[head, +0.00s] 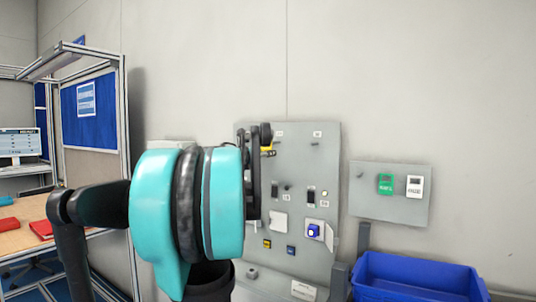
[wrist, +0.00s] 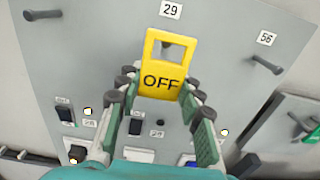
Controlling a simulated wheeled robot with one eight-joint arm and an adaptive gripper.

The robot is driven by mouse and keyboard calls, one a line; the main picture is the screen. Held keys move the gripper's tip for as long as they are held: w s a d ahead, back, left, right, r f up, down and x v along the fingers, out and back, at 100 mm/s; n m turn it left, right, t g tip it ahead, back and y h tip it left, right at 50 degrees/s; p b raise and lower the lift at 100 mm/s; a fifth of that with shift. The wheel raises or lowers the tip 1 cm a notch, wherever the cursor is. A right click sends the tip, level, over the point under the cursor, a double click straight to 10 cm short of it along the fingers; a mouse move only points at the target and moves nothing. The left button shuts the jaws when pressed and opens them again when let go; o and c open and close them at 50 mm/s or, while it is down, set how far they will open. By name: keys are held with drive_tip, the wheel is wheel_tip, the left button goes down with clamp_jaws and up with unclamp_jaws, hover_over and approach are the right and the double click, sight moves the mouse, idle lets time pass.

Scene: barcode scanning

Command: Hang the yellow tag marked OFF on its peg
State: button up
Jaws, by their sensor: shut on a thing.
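The yellow tag (wrist: 161,80), marked OFF, is upright between the fingertips of my gripper (wrist: 160,88) in the wrist view. It has a rectangular window near its top. The tag is in front of the grey panel (wrist: 100,50), just below the label 29 (wrist: 171,9). A dark grey shape, perhaps the peg under 29, shows in the window; I cannot tell whether it passes through. In the head view, a sliver of the yellow tag (head: 268,151) shows beside my gripper (head: 264,138), at the panel's upper left. My arm hides part of the panel.
A bare peg (wrist: 266,65) sticks out below label 56 (wrist: 265,38), and another peg (wrist: 43,14) is at the far left. Switches and buttons are lower on the panel. A small board with green and white tags (head: 391,192) and a blue bin (head: 420,275) are to the right.

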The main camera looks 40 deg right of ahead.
drive_tip(key=shift+v, duration=2.5)
